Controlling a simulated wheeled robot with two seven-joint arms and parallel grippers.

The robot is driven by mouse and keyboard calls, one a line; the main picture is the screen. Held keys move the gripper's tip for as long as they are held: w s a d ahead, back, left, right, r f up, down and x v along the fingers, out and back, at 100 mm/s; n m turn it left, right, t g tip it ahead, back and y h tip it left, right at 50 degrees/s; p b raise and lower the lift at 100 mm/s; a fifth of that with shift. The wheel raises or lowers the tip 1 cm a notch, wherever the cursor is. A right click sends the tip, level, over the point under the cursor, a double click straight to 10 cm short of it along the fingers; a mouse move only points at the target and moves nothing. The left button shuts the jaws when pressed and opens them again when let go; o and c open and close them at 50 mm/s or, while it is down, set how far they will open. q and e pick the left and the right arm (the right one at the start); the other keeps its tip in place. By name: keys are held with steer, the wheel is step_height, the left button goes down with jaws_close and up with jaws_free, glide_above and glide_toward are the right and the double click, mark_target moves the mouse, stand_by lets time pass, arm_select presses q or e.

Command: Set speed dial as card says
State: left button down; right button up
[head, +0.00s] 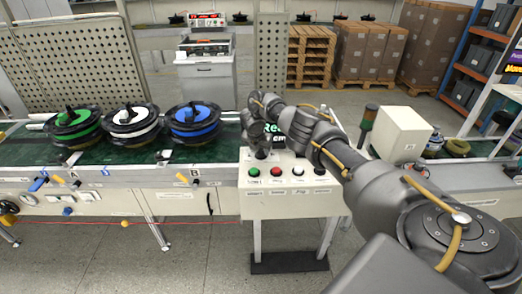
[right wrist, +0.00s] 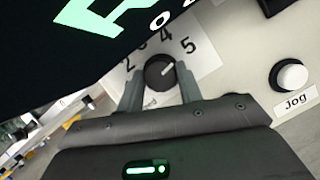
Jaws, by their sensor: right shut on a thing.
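The speed dial is a round black knob (right wrist: 160,68) with a light pointer line. In the right wrist view its printed scale shows 2, 3, 4 and 5, and the pointer aims toward the 5. My right gripper (right wrist: 160,84) has one finger on each side of the knob and is shut on it. In the head view my right gripper (head: 261,151) is over the left part of the control box (head: 282,205), and it hides the dial. My left gripper is not in view.
The box has green (head: 254,172), red (head: 276,171), white (head: 299,172) and black (head: 320,171) buttons. Wheels with green (head: 85,125), white (head: 145,126) and blue (head: 207,128) bands sit on the conveyor at left.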

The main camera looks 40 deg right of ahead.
steer(key=shift+d, duration=0.1)
stand_by(0.4)
steer(key=o, duration=1)
steer(key=shift+r, duration=0.1)
steer(key=shift+a+r, duration=0.2)
steer(key=shift+r, duration=0.05)
steer(key=v, duration=0.4)
steer(key=shift+s+r, duration=0.1)
steer(key=shift+r, duration=0.25)
steer(key=p+v, duration=0.5)
steer(key=p, duration=0.1)
steer(key=shift+s+r, duration=0.1)
steer(key=shift+r, duration=0.05)
